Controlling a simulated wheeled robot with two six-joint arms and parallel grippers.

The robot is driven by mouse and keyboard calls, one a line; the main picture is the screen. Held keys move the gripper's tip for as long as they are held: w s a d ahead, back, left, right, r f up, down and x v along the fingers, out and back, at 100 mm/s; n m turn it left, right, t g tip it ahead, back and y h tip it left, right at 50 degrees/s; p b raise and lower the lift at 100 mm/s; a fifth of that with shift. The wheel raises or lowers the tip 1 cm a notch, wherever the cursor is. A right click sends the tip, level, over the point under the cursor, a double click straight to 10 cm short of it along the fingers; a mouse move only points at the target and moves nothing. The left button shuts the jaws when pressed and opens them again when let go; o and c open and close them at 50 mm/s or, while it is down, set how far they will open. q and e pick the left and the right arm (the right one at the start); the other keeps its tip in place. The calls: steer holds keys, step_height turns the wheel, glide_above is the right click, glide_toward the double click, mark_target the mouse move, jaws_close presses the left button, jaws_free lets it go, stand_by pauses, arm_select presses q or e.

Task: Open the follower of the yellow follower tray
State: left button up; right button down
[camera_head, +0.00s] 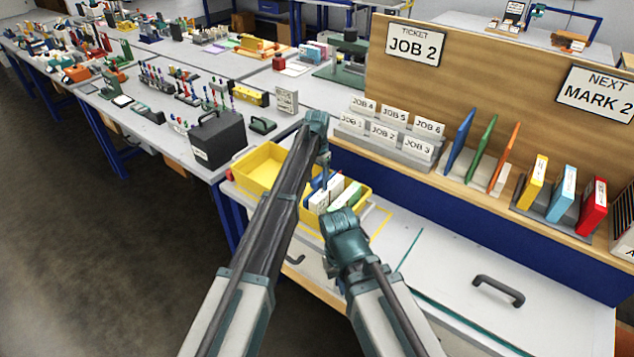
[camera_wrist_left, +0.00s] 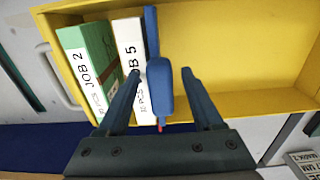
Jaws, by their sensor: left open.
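The yellow follower tray (camera_head: 262,170) stands on the workbench, and its wall and bare floor also show in the left wrist view (camera_wrist_left: 255,60). In it are a green JOB 2 block (camera_wrist_left: 88,65) and a white JOB 5 block (camera_wrist_left: 130,62), side by side. The blue follower (camera_wrist_left: 151,35) stands upright against the JOB 5 block, with a rounded blue handle (camera_wrist_left: 161,92) towards my wrist. My left gripper (camera_wrist_left: 162,78) is open, one finger on each side of the handle; it also shows above the tray in the head view (camera_head: 321,180). My right gripper is out of sight.
A black case (camera_head: 217,138) stands left of the tray. A rack of JOB cards (camera_head: 388,135) and coloured panels (camera_head: 480,150) stand on the shelf to the right. The tray's other half is empty. My right arm is close to the tray's near side.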

arm_select(q)
jaws_close()
stand_by(1.3)
